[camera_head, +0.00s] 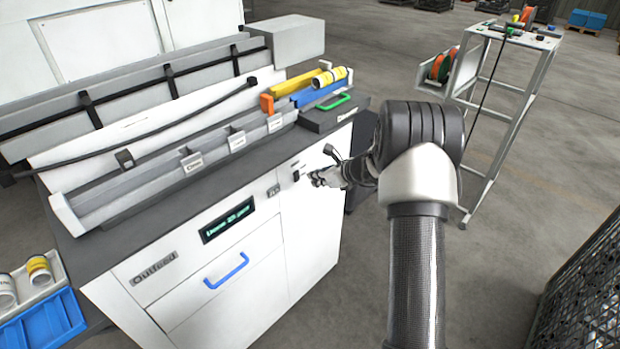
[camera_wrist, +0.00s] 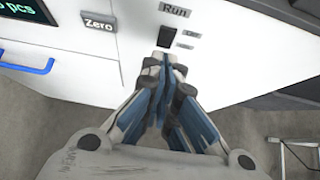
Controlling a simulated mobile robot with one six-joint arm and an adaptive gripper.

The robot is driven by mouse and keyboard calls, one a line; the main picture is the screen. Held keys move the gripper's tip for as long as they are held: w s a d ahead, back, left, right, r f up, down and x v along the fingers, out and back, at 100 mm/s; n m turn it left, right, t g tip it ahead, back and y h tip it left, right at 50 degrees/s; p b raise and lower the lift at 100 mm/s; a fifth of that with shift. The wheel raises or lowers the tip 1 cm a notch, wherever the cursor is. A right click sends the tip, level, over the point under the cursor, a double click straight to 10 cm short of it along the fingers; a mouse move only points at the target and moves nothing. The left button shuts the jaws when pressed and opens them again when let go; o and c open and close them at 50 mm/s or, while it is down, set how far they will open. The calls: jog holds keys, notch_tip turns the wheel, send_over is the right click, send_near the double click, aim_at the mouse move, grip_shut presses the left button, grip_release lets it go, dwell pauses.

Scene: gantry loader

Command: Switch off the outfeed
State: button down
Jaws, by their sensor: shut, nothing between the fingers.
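The outfeed (camera_head: 215,262) is a white cabinet with a dark top and an "Outfeed" label on its front. A lit display (camera_head: 228,219) with green text is on that front. A small black switch (camera_head: 296,175) is on the right part of the front; in the wrist view the switch (camera_wrist: 166,37) sits under a "Run" label, with two small grey labels beside it. Its on or off position is too small to tell. My gripper (camera_head: 314,178) is shut and empty, close in front of the switch. In the wrist view the fingertips (camera_wrist: 165,60) are just below the switch; I cannot tell whether they touch.
A "Zero" button plate (camera_wrist: 98,21) is left of the switch. A blue handle (camera_head: 227,271) sticks out below the display. Grey troughs and a green handle (camera_head: 334,102) are on top. A wheeled stand (camera_head: 497,100) is behind my arm.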

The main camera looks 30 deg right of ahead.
jog(key=s+d+r+p, duration=0.1)
jog(key=s+r, duration=0.3)
jog(key=r, duration=0.2)
jog(key=shift+d+r+p, duration=0.35)
jog(key=shift+d, duration=0.05)
jog(key=shift+s, duration=0.1)
jog(key=shift+a, duration=0.1)
jog(key=s+a+r+n+g+y, duration=0.1)
jog(key=s+a+r+n+g, duration=0.1)
jog(key=s+a+r+n, duration=0.65)
jog(key=s+a+r+n+g, duration=0.25)
jog(key=a+r+n, duration=0.3)
jog(key=a, duration=0.55)
jog(key=s+a+r+n+h, duration=0.15)
jog(key=s+a+n, duration=0.35)
jog(key=s+n, duration=0.6)
jog(key=s+d+n+h, duration=0.1)
jog(key=s+n+h, duration=0.2)
jog(key=s+n, duration=0.4)
jog(key=s, duration=0.8)
jog(key=shift+d+f+g, duration=0.2)
jog(key=shift+d+g, duration=0.15)
jog(key=shift+d, duration=0.05)
